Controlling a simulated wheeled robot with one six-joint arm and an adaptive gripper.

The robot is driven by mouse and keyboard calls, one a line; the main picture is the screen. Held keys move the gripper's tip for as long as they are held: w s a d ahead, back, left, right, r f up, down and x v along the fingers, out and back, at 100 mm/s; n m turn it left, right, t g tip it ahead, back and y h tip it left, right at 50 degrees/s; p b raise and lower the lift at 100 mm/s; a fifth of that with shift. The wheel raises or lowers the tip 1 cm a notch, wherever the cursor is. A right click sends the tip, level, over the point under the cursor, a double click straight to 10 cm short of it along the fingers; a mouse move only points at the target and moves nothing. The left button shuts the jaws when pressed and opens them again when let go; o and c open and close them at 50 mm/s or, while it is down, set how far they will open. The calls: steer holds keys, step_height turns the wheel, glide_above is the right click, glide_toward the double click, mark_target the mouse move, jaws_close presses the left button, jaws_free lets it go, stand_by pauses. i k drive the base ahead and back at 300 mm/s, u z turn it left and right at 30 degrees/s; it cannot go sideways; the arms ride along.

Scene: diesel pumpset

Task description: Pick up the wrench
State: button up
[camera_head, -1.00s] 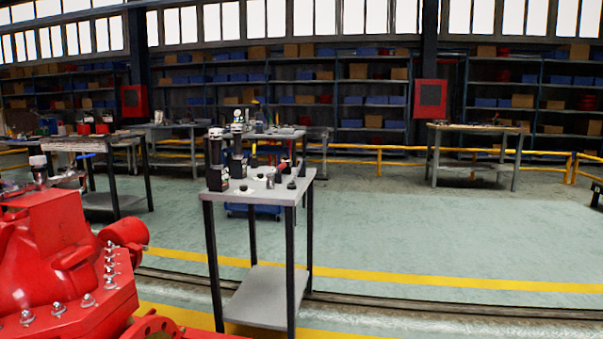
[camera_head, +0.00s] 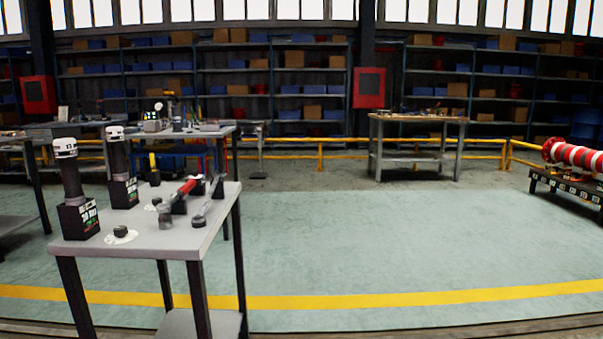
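One is a silver-grey tool (camera_head: 208,202) that looks like a wrench, near the right edge, with a ring-like end toward me. The other has a red handle (camera_head: 187,187) and a dark head. I cannot tell for sure which one the task means. Neither is held by anything in view. My gripper is not in view.
Two black upright tools with white caps (camera_head: 65,148) stand on the table's left, with small dark round parts (camera_head: 120,231) nearby. A red fire box (camera_head: 369,88), a workbench (camera_head: 415,122) and a yellow railing (camera_head: 320,153) are behind. The green floor (camera_head: 370,225) on the right is clear.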

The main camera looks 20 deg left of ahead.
mark_target(209, 198)
steer(key=u, duration=0.05)
steer(key=i, duration=1.45)
steer(key=u, duration=1.15)
steer(key=i, duration=0.8)
steer(key=u, duration=0.65)
